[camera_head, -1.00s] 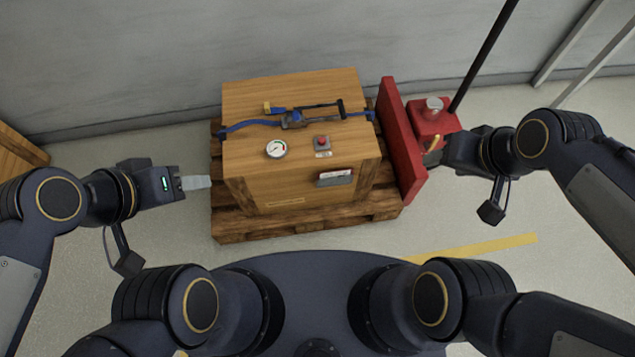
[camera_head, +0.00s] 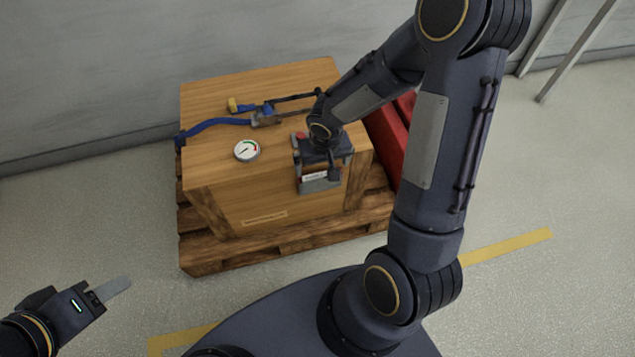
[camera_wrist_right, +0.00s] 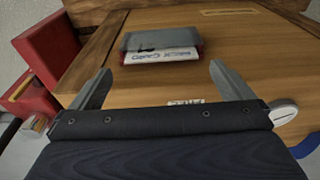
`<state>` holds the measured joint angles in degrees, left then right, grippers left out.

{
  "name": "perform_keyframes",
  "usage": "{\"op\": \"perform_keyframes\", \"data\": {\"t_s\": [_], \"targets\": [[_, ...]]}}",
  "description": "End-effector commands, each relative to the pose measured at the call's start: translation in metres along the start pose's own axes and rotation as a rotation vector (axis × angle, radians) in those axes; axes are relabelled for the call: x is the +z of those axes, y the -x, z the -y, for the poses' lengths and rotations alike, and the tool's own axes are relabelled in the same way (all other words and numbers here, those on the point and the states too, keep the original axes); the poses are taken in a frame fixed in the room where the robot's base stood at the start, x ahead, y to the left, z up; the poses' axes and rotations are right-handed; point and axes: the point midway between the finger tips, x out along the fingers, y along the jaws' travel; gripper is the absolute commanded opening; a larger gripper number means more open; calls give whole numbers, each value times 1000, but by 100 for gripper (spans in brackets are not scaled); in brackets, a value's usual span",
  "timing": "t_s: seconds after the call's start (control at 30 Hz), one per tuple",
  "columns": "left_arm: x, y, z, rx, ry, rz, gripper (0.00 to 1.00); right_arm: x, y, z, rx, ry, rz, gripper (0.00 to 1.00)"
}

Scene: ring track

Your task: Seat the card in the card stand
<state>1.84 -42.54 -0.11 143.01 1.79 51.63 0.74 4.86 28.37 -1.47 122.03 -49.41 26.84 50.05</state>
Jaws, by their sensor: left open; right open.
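The card stand (camera_head: 321,188) is a small grey holder at the front edge of the crate top; the right wrist view also shows it (camera_wrist_right: 158,41). The card (camera_head: 314,177) is white with printed text and a red edge; in the right wrist view it (camera_wrist_right: 162,54) protrudes from the stand. How deep it sits in the stand I cannot tell. My right gripper (camera_wrist_right: 162,80) is open above the crate, its fingers spread to either side of the card and short of it, with nothing between them. My left gripper (camera_head: 114,289) is open and empty, low at the left, away from the crate.
The wooden crate (camera_head: 208,172) stands on a pallet (camera_head: 228,252). A gauge (camera_head: 247,151), a blue strap (camera_head: 212,127) with a buckle, and a red button (camera_head: 301,136) are on its top. The floor at left is clear.

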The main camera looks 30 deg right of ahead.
Motion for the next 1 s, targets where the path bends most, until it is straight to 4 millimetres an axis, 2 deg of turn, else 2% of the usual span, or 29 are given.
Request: {"op": "perform_keyframes", "data": {"t_s": [0.03,0.2,0.53,0.87,1.0], "targets": [[3,-5,2,0,0,0,49,-1,-12,1,0,-1,4,100],[7,-13,6,0,0,0,49,-4,-36,2,1,0,3,100],[7,-14,6,0,0,0,49,-4,-41,2,0,0,0,100],[7,-14,6,0,0,0,49,-4,-41,2,0,0,1,58],[7,-14,6,0,0,0,49,-4,-41,2,0,0,1,58]]}}
